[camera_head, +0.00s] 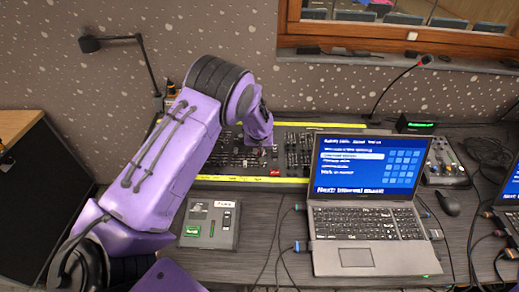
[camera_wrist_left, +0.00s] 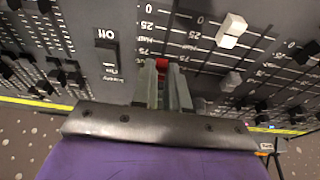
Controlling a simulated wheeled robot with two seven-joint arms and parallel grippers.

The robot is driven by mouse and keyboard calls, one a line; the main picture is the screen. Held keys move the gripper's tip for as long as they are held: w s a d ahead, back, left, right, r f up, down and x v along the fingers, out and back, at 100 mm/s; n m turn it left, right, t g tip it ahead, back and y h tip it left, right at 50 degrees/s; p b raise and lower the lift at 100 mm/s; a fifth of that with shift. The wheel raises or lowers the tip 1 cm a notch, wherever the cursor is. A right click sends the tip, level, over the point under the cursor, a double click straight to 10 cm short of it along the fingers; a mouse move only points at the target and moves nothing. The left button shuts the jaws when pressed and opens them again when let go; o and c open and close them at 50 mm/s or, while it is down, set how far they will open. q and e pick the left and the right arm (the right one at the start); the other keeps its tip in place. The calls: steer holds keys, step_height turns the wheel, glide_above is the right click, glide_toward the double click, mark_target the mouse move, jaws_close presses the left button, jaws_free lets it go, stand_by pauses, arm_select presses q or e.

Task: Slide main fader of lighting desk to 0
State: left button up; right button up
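The lighting desk (camera_head: 240,180) stands against the wall. My purple left arm reaches over it, and its wrist (camera_head: 258,127) hides the fingers in the head view. In the left wrist view my left gripper (camera_wrist_left: 163,72) is down at the panel, its two fingers close together. A red fader cap (camera_wrist_left: 162,64) shows between and just beyond the fingertips, near the 75 mark; the fingers partly hide it. I cannot tell whether they grip it. The 0 mark lies higher in that view. A white fader cap (camera_wrist_left: 232,28) sits on the track to the right. My right gripper is not in view.
An open laptop (camera_head: 366,222) stands right of the desk, with cables around it. A small grey control box (camera_head: 210,225) lies in front. A thin gooseneck microphone (camera_head: 395,88) and a black lamp arm (camera_head: 140,55) rise behind. Other fader caps crowd the panel.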

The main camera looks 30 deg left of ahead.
mark_target(259, 165)
arm_select(q)
steer(key=shift+s, duration=0.1)
steer(key=shift+s+d+p, duration=0.15)
steer(key=shift+d+p, duration=0.05)
steer(key=shift+p, duration=0.1)
steer(key=shift+s+d+f+p, duration=0.1)
steer(key=shift+s+d+p, duration=0.4)
steer(key=shift+s, duration=0.3)
steer(key=shift+s+d+f+p, duration=0.1)
steer(key=shift+s+d+p, duration=0.4)
steer(key=shift+s, duration=0.25)
steer(key=shift+s+d+p, duration=0.4)
steer(key=shift+s+p, duration=0.1)
steer(key=shift+s, duration=0.3)
steer(key=shift+w, duration=0.1)
steer(key=o, duration=0.5)
steer(key=shift+c, duration=0.2)
step_height(259, 165, up, 2)
steer(key=shift+r+p, duration=0.25)
steer(key=shift+p, duration=0.85)
